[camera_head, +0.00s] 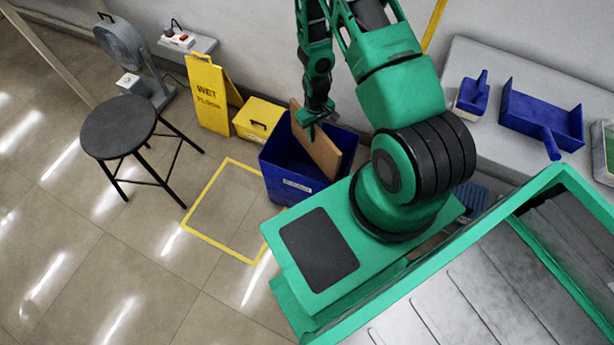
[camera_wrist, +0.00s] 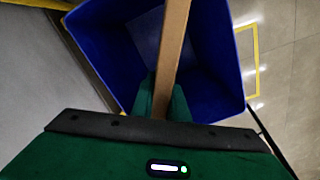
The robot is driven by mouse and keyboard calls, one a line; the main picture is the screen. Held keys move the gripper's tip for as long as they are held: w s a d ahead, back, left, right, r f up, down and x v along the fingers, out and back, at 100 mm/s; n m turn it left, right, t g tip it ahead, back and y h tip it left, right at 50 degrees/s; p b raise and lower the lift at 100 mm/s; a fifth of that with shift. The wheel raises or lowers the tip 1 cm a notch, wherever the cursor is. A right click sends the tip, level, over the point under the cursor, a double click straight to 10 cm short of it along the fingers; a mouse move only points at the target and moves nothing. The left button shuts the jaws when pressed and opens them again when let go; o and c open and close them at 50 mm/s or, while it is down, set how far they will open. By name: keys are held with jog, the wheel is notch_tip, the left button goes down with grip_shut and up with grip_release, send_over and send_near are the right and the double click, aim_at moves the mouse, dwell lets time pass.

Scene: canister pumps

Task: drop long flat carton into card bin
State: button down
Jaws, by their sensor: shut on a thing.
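The long flat carton (camera_head: 315,145) is brown and held on edge by my gripper (camera_head: 312,128). In the wrist view the carton (camera_wrist: 172,50) runs away from between the two green fingertips of my gripper (camera_wrist: 163,100), which are shut on it. The card bin (camera_head: 288,188) is a blue open-topped box on the floor with a white label on its front. The carton is over the bin's opening, and its lower part appears to be within the rim. In the wrist view the blue bin (camera_wrist: 215,75) lies behind the carton on both sides. The bin's floor is partly hidden.
A yellow case (camera_head: 257,118) and a yellow wet-floor sign (camera_head: 208,95) stand left of the bin. A yellow floor outline (camera_head: 212,180) is empty. A black stool (camera_head: 120,128) stands further left. A grey bench (camera_head: 470,70) with blue scoops is at right.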

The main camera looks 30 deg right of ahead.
jog(key=c, duration=1.6)
grip_release()
jog(key=shift+c, duration=0.2)
jog(key=shift+w+r, duration=0.1)
notch_tip(320, 180, up, 10)
jog(key=shift+r, duration=0.25)
